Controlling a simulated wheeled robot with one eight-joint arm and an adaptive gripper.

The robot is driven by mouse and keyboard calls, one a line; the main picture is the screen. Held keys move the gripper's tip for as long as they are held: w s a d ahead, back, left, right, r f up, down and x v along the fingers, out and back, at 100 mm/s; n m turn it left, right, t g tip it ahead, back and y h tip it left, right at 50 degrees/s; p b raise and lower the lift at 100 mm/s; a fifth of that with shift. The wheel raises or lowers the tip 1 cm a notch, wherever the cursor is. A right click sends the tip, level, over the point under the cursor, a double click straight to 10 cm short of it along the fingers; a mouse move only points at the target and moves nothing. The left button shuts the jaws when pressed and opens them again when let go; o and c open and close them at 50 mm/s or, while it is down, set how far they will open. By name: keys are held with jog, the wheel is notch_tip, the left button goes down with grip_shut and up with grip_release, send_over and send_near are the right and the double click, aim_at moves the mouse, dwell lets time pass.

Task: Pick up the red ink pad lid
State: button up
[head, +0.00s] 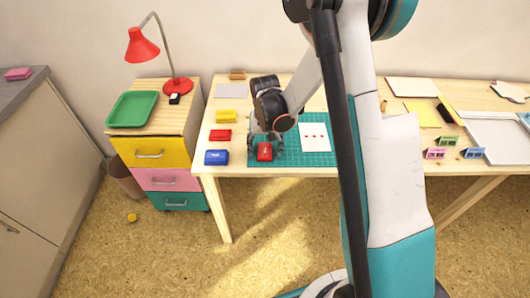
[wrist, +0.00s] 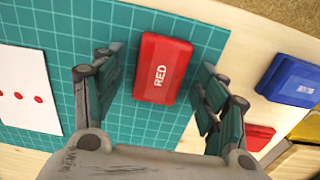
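A red block marked "RED" (wrist: 163,68), which looks like the red ink pad lid, lies on the green cutting mat. It also shows in the head view (head: 265,152), near the mat's left front edge. My gripper (wrist: 158,78) is open, with one finger on each side of the red block and a visible gap to each. In the head view my gripper (head: 265,142) is low over the mat at the red block. A second red piece (head: 220,135) lies on the table to the left, partly hidden by a finger in the wrist view (wrist: 257,137).
A blue ink pad (head: 216,157) and a yellow one (head: 232,117) stand in a row with the second red piece. A white paper with red dots (head: 314,137) lies on the green mat (head: 290,158). The table's front edge is close to the red block.

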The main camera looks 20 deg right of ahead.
jog(key=c, duration=0.8)
jog(key=shift+r, duration=0.1)
